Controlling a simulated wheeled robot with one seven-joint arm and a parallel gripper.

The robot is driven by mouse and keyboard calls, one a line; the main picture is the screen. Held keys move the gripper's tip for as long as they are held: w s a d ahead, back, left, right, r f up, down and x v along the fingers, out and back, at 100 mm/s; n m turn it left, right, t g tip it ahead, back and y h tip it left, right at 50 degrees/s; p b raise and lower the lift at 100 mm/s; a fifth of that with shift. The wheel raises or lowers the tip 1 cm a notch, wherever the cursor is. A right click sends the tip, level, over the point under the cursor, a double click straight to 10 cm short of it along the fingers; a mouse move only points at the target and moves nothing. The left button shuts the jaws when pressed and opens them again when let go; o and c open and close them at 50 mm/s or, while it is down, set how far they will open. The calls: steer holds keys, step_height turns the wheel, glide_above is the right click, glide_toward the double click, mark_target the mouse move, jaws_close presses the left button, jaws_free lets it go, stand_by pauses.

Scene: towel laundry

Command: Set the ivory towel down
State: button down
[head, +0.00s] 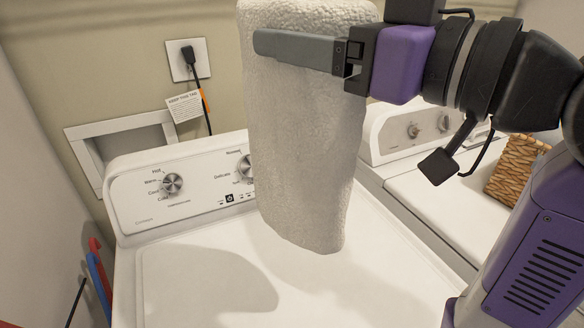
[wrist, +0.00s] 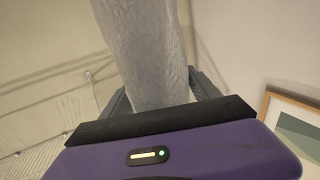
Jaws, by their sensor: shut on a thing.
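The ivory towel (head: 300,150) hangs as a long folded bundle in the middle of the head view, over the white washing machine's top. My gripper (head: 300,50) is shut on the towel near its upper end, with one grey finger across its front face. The towel's lower end is in front of the machine's control panel; I cannot tell whether it touches the lid. In the wrist view the towel (wrist: 155,60) stands between both fingers (wrist: 160,95). The far finger is hidden behind the towel in the head view.
The washing machine's lid (head: 330,290) is bare, with a shadow on it. Its control panel (head: 150,190) stands at the back. A second white machine (head: 415,190) is on the right, with a wicker basket (head: 512,168). A picture frame (wrist: 295,120) shows in the wrist view.

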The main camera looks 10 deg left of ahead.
mark_target(349, 201)
step_height(349, 201, down, 17)
steer(key=shift+a+f, duration=0.1)
steer(key=shift+a, duration=0.05)
stand_by(0.4)
steer(key=shift+b, duration=0.35)
steer(key=c, duration=0.6)
jaws_free()
steer(key=shift+f, duration=0.2)
steer(key=o, duration=0.4)
steer(key=shift+o, duration=0.2)
steer(key=shift+r, duration=0.1)
steer(key=shift+r, duration=0.2)
steer(key=b+v, duration=0.1)
steer(key=v, duration=1.1)
steer(key=shift+f, duration=0.1)
